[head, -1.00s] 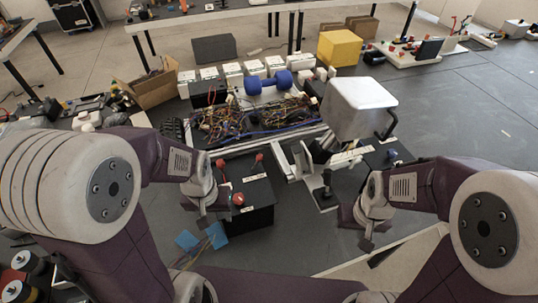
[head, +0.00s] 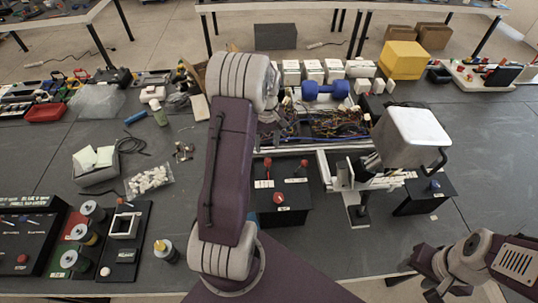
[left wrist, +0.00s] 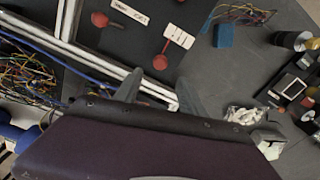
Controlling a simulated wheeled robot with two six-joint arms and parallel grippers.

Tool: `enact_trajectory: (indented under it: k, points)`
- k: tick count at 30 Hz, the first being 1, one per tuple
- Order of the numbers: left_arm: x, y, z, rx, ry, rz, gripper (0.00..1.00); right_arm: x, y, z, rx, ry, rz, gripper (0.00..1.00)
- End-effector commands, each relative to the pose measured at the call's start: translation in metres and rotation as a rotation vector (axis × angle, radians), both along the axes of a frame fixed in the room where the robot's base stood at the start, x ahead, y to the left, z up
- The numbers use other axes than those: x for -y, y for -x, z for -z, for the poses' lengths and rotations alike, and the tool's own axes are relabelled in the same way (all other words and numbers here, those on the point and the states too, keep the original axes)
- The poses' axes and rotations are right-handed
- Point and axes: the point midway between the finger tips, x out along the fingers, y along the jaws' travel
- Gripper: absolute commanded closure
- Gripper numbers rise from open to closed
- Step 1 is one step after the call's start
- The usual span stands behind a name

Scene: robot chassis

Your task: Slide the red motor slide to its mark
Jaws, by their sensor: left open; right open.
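A black box (head: 290,212) with red-tipped controls and white labels stands at the front middle in the head view. It has two red levers near its back, left (head: 267,164) and right (head: 304,165), and a red knob (head: 278,198) in front. I cannot read which is the red motor slide, nor see its mark. The left wrist view shows two red knobs, one upper left (left wrist: 100,19) and one nearer (left wrist: 160,62). My left gripper (left wrist: 160,82) is open and empty, with the nearer knob just beyond its fingertips. In the head view my arm mostly hides it. My right gripper (head: 421,280) is at lower right, away from the box.
A tray of tangled wires (head: 340,124) lies behind the box, with a blue dumbbell (head: 325,91) beyond. A large pale block (head: 411,137) stands to the right, above a box with a blue knob (head: 433,186). The tabletop right of these is clear.

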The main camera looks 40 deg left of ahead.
Motion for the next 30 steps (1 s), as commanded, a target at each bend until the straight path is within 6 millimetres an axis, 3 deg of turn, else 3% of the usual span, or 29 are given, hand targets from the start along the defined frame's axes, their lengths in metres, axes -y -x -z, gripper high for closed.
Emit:
enact_trajectory:
  k: [5, 12, 18, 27, 30]
  points:
    - [0.0, 0.0, 0.009, -0.002, 0.001, 0.0, 0.52, 0.0, 0.0, -0.003, 0.0, 0.0, 0.0, 0.52]
    - [0.001, 0.001, 0.057, -0.005, 0.002, 0.002, 0.52, 0.0, 0.0, -0.018, 0.0, 0.0, 0.0, 0.52]
    - [0.001, 0.001, 0.086, -0.002, 0.001, 0.003, 0.52, 0.0, 0.0, -0.025, 0.0, 0.0, 0.0, 0.52]
    - [0.001, 0.0, 0.092, 0.001, 0.0, 0.003, 0.52, 0.0, 0.0, -0.025, 0.0, 0.0, 0.0, 0.52]
    - [0.001, 0.0, 0.092, 0.001, 0.0, 0.003, 0.77, 0.0, 0.0, -0.025, 0.0, 0.0, 0.0, 0.52]
